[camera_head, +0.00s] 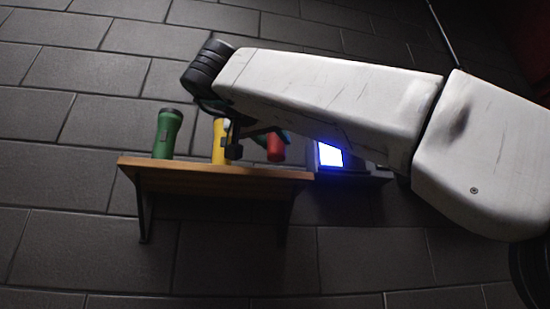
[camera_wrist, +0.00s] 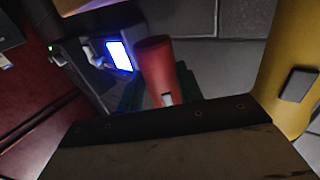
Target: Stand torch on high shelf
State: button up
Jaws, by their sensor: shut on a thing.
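A red torch (camera_head: 276,149) is held in my gripper (camera_head: 260,138) over the right part of the wooden shelf (camera_head: 215,171). I cannot tell whether its lower end touches the board. In the wrist view the red torch (camera_wrist: 160,68) shows between the dark green fingers (camera_wrist: 158,88), which are shut on it. My arm and gripper hide part of it in the head view. A yellow torch (camera_head: 219,142) stands on the shelf left of the red one, partly behind my gripper; it is large at the right of the wrist view (camera_wrist: 283,85).
A green torch (camera_head: 166,134) stands upright at the shelf's left end. A grey device with a glowing blue-white screen (camera_head: 330,155) is just right of the shelf; its screen also shows in the wrist view (camera_wrist: 119,56). A dark brick wall is behind.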

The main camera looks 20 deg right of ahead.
aim_at(270, 155)
jog(key=shift+w+d, duration=0.4)
jog(key=shift+w, duration=0.15)
jog(key=shift+w+d+f, duration=0.1)
jog(key=shift+w+f, duration=0.05)
jog(key=shift+f, duration=0.8)
jog(key=shift+w+d+f, duration=0.1)
jog(key=shift+f, duration=0.8)
jog(key=shift+f, duration=0.15)
jog(key=o, duration=1.2)
jog(key=shift+o, duration=0.2)
jog(key=shift+s+a, duration=0.25)
jog(key=shift+a, duration=0.15)
jog(key=v, duration=1.1)
